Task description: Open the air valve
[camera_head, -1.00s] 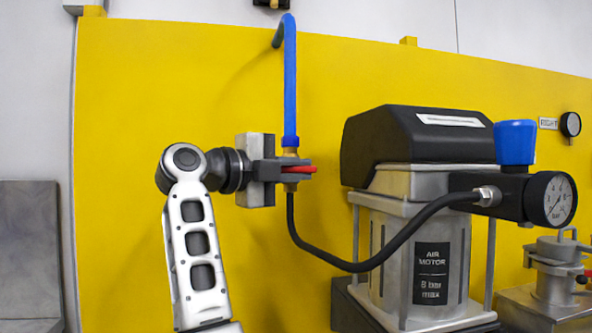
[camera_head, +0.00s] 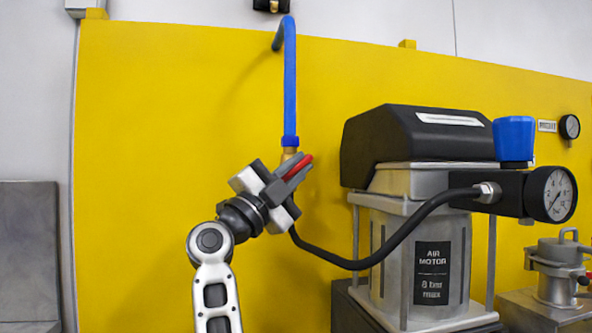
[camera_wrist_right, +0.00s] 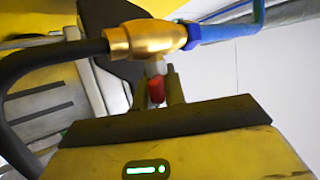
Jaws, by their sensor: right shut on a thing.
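The air valve has a brass body (camera_wrist_right: 145,41) in the right wrist view, with the blue pipe joined at one end and the black hose at the other. In the head view its brass (camera_head: 289,153) shows just below the blue pipe. Its red lever (camera_head: 299,167) is tilted, rising to the right. My right gripper (camera_head: 289,175) is shut on the red lever, its fingers tilted the same way. In the right wrist view the red lever (camera_wrist_right: 157,90) sits between the two fingertips (camera_wrist_right: 165,92). The fingers hide part of the lever and valve. My left gripper is not in view.
The blue pipe (camera_head: 290,85) runs up the yellow panel (camera_head: 180,110). The black hose (camera_head: 340,261) curves right to the air motor (camera_head: 419,235). A blue knob (camera_head: 514,138) and a pressure gauge (camera_head: 556,194) sit at right. The panel left of the valve is clear.

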